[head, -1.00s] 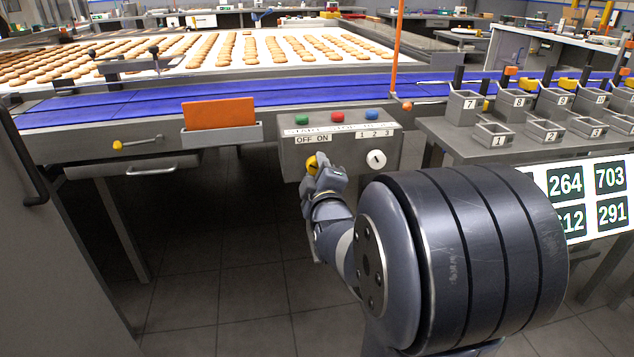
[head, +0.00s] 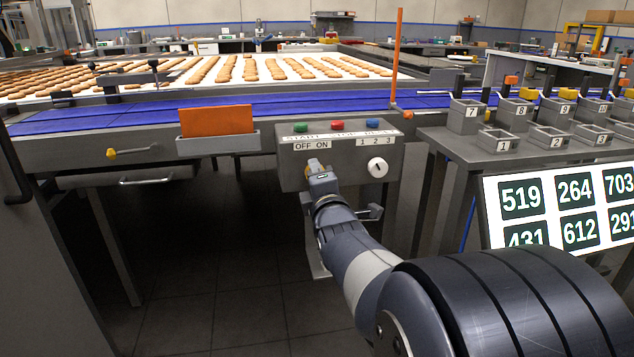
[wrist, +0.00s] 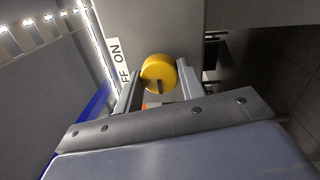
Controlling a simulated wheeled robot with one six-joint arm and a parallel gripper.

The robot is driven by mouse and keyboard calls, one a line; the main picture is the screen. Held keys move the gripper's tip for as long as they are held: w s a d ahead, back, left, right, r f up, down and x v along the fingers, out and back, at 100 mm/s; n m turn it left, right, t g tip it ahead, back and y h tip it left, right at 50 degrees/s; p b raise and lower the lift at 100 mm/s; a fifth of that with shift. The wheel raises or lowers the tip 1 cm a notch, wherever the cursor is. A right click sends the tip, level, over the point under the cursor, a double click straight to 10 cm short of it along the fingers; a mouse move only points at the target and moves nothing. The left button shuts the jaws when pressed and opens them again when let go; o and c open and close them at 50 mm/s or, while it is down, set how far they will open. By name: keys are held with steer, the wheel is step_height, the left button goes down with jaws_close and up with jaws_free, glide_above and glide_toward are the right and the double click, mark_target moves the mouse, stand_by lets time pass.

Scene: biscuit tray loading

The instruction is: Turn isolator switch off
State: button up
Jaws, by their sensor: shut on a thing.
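The isolator switch is a round yellow knob (head: 313,163) on the front of a grey control box (head: 290,172), below an "OFF ON" label (head: 311,145). In the head view my gripper (head: 319,174) covers most of it. In the wrist view the yellow knob (wrist: 158,68) sits between the two fingers of my gripper (wrist: 159,84), one on each side. The gripper is shut on the knob. A dark mark shows on the knob's rim. The label (wrist: 119,62) is partly cut off there, and which word the knob points to is unclear.
A white dial (head: 377,168) sits right of the knob; green, red and blue buttons (head: 337,125) line the box top. An orange card (head: 216,120) stands in a holder at left. Numbered bins (head: 466,115) and a number board (head: 490,215) are at right.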

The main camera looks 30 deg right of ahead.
stand_by(0.3)
steer(key=o, duration=1)
steer(key=shift+p+v, duration=1.1)
steer(key=shift+v, duration=4.3)
steer(key=b+x, duration=0.2)
steer(key=x, duration=0.9)
